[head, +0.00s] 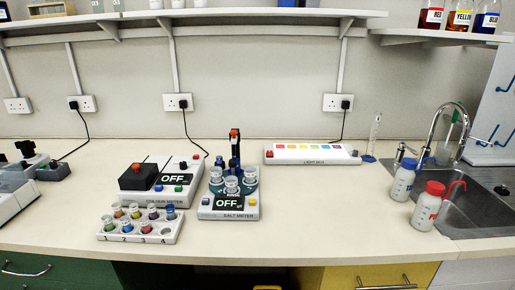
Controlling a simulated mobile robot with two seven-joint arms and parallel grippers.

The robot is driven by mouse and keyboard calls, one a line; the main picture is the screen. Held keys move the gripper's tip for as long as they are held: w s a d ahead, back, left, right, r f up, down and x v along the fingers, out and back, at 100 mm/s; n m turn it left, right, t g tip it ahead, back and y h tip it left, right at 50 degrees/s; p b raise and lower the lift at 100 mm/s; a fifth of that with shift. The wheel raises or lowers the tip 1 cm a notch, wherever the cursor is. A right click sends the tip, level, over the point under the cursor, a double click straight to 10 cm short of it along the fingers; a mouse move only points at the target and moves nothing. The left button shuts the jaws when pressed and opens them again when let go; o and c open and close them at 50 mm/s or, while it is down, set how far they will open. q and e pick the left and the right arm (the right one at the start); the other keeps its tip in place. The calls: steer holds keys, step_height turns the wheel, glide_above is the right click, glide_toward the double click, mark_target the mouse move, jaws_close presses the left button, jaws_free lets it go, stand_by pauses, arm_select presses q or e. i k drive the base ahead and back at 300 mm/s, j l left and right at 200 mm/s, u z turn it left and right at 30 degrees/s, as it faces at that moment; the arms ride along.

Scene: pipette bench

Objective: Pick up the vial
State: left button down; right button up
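Several small vials with coloured contents stand in two rows in a white rack (108,236) at the front of the bench. One back-row vial (169,212) shows blue, and another (118,210) looks orange-red. The front of the rack carries numbers. I cannot tell which vial is meant. Neither of my grippers is in view.
A colour meter (166,197) stands right behind the rack, and a salt meter (228,212) with clear cups stands to its right. A light box (311,154) lies at the back. Wash bottles (403,180) (428,206) stand by the sink (475,205). The bench right of the salt meter is clear.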

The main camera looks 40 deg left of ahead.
mark_target(106, 218)
steer(key=u, duration=0.85)
steer(key=k+l+u, duration=0.1)
steer(key=u, duration=1.2)
steer(key=i+j+z, duration=0.1)
steer(key=j, duration=0.4)
steer(key=i+j+z, duration=0.1)
steer(key=j, duration=0.45)
steer(key=i+j+z, duration=0.1)
steer(key=i+j, duration=0.15)
steer(key=j, duration=0.25)
steer(key=i+j+z, duration=0.1)
steer(key=j, duration=0.45)
